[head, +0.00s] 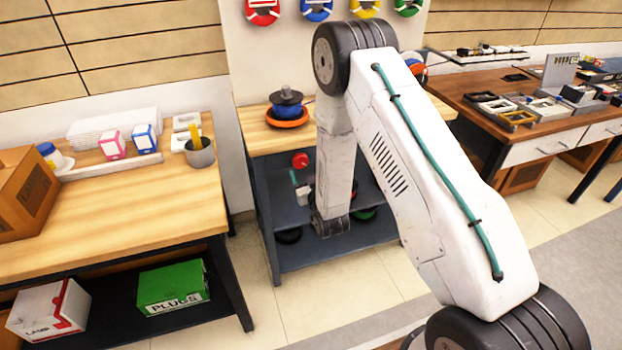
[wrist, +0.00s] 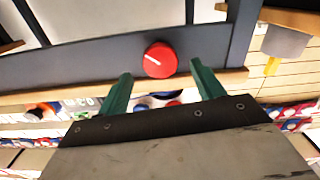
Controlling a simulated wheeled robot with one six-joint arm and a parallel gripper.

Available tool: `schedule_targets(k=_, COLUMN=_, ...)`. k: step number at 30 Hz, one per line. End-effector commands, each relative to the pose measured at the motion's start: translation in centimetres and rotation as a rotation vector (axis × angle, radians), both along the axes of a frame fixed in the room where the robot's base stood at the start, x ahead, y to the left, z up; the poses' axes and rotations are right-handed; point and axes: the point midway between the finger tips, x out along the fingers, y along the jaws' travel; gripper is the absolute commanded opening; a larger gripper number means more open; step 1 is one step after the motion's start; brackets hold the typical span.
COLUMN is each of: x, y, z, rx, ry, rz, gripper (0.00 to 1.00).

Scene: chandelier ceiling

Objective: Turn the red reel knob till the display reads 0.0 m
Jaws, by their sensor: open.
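The red knob (head: 300,160) sits on the dark front edge of the wooden-topped bench in the middle. In the wrist view the red knob (wrist: 161,60) is round, with a white pointer line running toward the left. My gripper (wrist: 160,69) has two green fingers spread apart, with the knob showing between and just past the tips. It does not visibly grip the knob, and the exact gap cannot be told. In the head view my gripper (head: 294,178) is partly seen below the knob, beside my arm.
A wooden table (head: 120,215) with boxes and a cup stands left, and a desk (head: 545,130) stands right. Bare floor lies between.

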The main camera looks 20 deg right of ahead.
Motion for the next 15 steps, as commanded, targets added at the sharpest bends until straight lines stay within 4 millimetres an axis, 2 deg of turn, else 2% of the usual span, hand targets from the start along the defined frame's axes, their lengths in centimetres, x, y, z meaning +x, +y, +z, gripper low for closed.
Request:
schedule_targets(k=3, x=-2.5, y=0.0, z=0.0, rx=0.000, ry=0.003, rz=0.000, gripper=0.67)
schedule_targets(k=15, x=-2.8, y=-0.1, z=0.3, rx=0.544, ry=0.001, rz=0.001, gripper=0.67)
